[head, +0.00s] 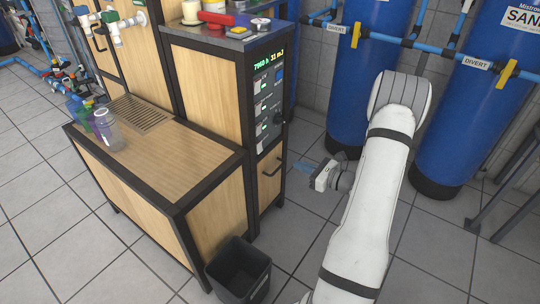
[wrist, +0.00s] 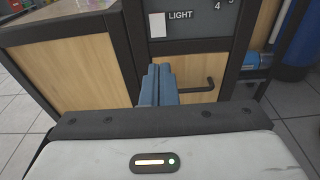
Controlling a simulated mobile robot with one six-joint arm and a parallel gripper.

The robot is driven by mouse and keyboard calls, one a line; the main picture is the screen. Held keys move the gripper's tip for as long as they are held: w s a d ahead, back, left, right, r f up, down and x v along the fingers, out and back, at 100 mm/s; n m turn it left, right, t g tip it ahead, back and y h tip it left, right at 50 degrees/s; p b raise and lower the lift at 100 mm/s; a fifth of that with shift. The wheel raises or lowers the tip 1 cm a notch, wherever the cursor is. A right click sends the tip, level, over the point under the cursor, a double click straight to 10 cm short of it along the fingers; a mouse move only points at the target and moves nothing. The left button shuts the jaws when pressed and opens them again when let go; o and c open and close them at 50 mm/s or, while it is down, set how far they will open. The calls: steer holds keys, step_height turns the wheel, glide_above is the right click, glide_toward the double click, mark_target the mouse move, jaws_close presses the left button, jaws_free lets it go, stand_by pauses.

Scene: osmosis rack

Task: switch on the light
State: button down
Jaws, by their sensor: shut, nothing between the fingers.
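The dark control panel (head: 266,100) is on the narrow face of the wooden cabinet in the head view. In the wrist view its lower part shows a "LIGHT" label (wrist: 180,15) with a white switch plate (wrist: 157,25) below and left of it. Whether the switch is on or off cannot be told. My gripper (wrist: 158,70) is shut and empty, its blue fingers together. In the wrist view the fingertips appear below the switch plate, in front of the wooden drawer front, with no visible contact. In the head view my wrist is right of the cabinet.
A black handle (wrist: 197,87) sticks out of the drawer front, right of my fingers. A black bin (head: 239,272) stands on the floor by the low wooden bench (head: 215,170). Blue tanks (head: 365,75) stand behind my arm. Tiled floor is open right of the cabinet.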

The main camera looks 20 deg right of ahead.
mark_target(261, 151)
steer(key=b+x, duration=0.4)
steer(key=x, duration=0.8)
steer(key=shift+w+a+f, duration=0.25)
steer(key=shift+a, duration=0.1)
steer(key=shift+w+a+r+b, duration=0.1)
steer(key=shift+w+a+b, duration=0.25)
steer(key=shift+w, duration=0.35)
steer(key=shift+s, duration=0.2)
steer(key=s+d+f+p, duration=0.2)
steer(key=s+d, duration=0.5)
steer(key=s, duration=0.4)
steer(key=shift+s+d+p, duration=0.15)
steer(key=shift+d+p, duration=0.15)
steer(key=shift+p, duration=0.1)
